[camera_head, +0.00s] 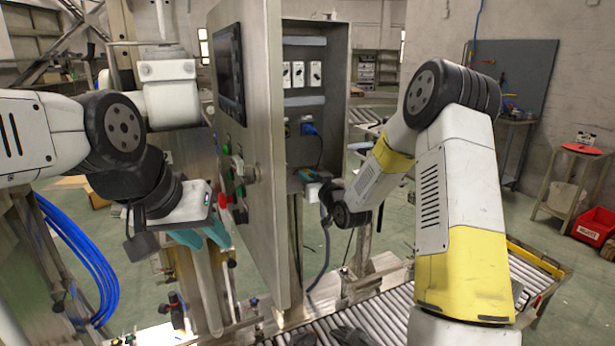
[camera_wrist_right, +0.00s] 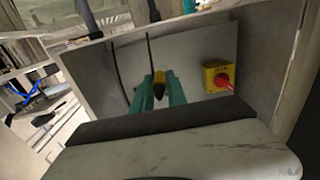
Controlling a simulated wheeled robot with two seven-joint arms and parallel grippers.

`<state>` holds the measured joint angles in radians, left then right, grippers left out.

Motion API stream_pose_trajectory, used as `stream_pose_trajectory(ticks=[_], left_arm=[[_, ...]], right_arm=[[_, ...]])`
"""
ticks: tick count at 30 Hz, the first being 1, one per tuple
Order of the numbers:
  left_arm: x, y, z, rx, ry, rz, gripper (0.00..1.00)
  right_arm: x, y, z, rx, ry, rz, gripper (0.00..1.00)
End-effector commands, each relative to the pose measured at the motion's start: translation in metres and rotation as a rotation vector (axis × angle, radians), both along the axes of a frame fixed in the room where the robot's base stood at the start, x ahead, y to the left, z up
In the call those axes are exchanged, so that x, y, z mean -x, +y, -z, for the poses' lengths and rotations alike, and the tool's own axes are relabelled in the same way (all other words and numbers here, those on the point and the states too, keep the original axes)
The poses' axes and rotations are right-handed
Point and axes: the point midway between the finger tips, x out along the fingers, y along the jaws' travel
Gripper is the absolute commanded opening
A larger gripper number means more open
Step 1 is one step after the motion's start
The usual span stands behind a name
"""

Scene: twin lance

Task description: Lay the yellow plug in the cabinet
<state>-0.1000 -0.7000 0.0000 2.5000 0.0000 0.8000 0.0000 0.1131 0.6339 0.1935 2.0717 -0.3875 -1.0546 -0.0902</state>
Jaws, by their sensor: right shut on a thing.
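The grey cabinet (camera_head: 335,90) stands open in the middle of the head view, its door (camera_head: 262,170) swung out toward me. My right gripper (camera_head: 308,176) reaches into the cabinet's lower part. In the right wrist view its teal fingers (camera_wrist_right: 160,88) are shut on the yellow plug (camera_wrist_right: 159,91), in front of the cabinet's back panel (camera_wrist_right: 195,50). I cannot tell whether the plug touches the cabinet. In the head view the plug is too small to make out. My left gripper (camera_head: 203,236), teal fingers apart, is empty beside the door's outer face.
A yellow box with a red knob (camera_wrist_right: 218,77) is on the cabinet wall, right of the plug. Dark cables hang inside. White modules (camera_head: 300,74) and a blue connector (camera_head: 309,129) sit higher up. A roller conveyor (camera_head: 385,310) runs below.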

Motion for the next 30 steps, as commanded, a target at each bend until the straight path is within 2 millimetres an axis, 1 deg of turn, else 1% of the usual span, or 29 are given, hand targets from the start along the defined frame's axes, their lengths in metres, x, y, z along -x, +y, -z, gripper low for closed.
stream_pose_trajectory(ticks=[15,30], left_arm=[[0.0,0.0,0.0,0.0,0.0,0.0,0.36],[0.0,0.0,0.0,0.0,0.0,0.0,0.36]], right_arm=[[-0.042,0.018,0.027,0.0,0.001,-0.001,0.0],[-0.083,0.035,0.048,0.0,-0.001,0.0,0.0]])
